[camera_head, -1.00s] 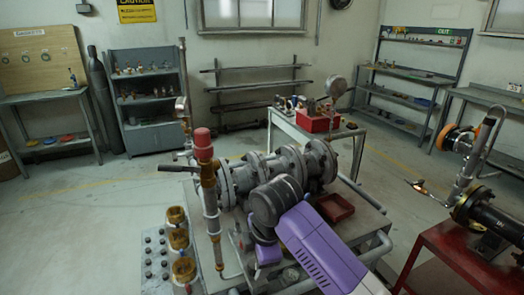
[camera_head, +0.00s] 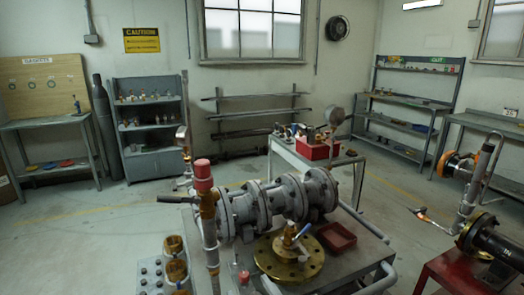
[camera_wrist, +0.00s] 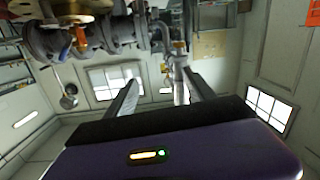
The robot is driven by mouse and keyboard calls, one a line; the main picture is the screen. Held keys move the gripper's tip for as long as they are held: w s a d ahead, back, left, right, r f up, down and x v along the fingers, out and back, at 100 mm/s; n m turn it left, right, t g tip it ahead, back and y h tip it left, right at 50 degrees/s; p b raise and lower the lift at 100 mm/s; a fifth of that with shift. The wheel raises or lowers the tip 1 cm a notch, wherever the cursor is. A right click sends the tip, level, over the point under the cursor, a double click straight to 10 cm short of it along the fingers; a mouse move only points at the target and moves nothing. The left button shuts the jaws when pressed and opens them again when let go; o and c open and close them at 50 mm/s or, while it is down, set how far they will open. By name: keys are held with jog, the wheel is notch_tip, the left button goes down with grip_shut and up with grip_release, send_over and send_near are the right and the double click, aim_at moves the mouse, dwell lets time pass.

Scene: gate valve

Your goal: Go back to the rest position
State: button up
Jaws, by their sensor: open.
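My gripper (camera_wrist: 160,95) shows in the wrist view with its two dark fingers apart and nothing between them. The wrist view is turned over, with the room's windows low in the picture. My gripper and arm are not in the head view. The grey flanged valve body (camera_head: 275,205) lies across the bench in the head view. A brass flange with a blue-handled valve (camera_head: 290,258) is in front of it. The pipework also shows at the top of the wrist view (camera_wrist: 100,32), beyond the fingers and apart from them.
A red-capped pipe (camera_head: 203,185) stands upright at the bench's left. A red tray (camera_head: 335,238) lies at its right. A cart with a red bin (camera_head: 318,151) stands behind. A red stand (camera_head: 455,275) with a black pipe is at right. Open floor lies to the left.

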jog(key=s+d+f+m+h, duration=0.1)
jog(key=s+d+m+h, duration=0.1)
jog(key=s+d, duration=0.5)
jog(key=s+d+f+m+h, duration=0.2)
jog(key=s+d, duration=0.5)
jog(key=s, duration=1.2)
jog(key=s+d+f+m+h, duration=0.1)
jog(key=s+d+m+h, duration=0.1)
jog(key=s+d, duration=0.6)
jog(key=s+h, duration=0.1)
jog(key=s, duration=0.4)
jog(key=shift+s+f, duration=0.2)
jog(key=shift+s, duration=0.05)
jog(key=shift+w, duration=0.1)
jog(key=shift+c, duration=0.2)
